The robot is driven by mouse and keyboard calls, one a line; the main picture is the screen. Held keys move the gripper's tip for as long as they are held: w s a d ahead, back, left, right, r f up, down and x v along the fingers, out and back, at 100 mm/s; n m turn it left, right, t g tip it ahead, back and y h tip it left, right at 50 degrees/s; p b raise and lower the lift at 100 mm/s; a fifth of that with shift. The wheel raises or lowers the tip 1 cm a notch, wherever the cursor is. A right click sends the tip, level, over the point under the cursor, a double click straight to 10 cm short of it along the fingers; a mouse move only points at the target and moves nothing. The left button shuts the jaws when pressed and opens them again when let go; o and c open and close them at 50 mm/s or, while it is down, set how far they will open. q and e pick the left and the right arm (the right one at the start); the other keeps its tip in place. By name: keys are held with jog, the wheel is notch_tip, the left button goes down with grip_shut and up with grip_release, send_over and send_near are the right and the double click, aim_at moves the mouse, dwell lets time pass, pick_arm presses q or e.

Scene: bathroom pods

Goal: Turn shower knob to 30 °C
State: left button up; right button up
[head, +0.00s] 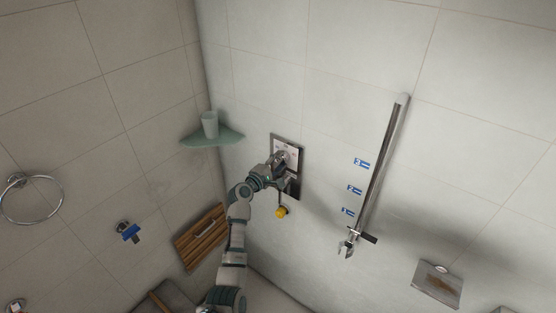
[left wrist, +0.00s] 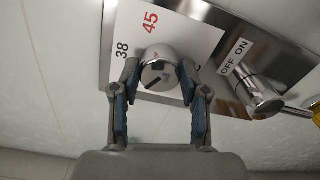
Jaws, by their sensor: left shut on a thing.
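The shower control plate (head: 287,140) is on the tiled wall near the middle of the head view. My left gripper (head: 277,163) reaches up to it and partly covers it. In the left wrist view the round chrome temperature knob (left wrist: 160,64) sits between the fingertips of my left gripper (left wrist: 158,75), which is shut on it. The knob has a dark line on its face. The numbers 45 in red and 38 in black show on the white dial (left wrist: 183,33); a 30 mark cannot be made out. My right gripper is not in view.
A chrome ON/OFF lever (left wrist: 258,94) is right of the knob on the same plate. A yellow fitting (head: 282,211) is below the plate. A corner shelf (head: 228,138) with a cup (head: 210,124) is at upper left. A shower rail (head: 384,165) stands to the right.

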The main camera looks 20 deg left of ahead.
pick_arm(q)
jog(key=shift+a+r, duration=0.1)
jog(key=shift+r, duration=0.45)
jog(key=o, duration=1.1)
jog(key=shift+w+f, duration=0.1)
jog(key=shift+f, duration=0.05)
jog(key=shift+o, duration=0.2)
jog(key=shift+f, duration=0.1)
jog(key=shift+s+f, duration=0.1)
jog(key=shift+s, duration=0.2)
jog(key=v, duration=1.2)
jog(key=shift+w, duration=0.15)
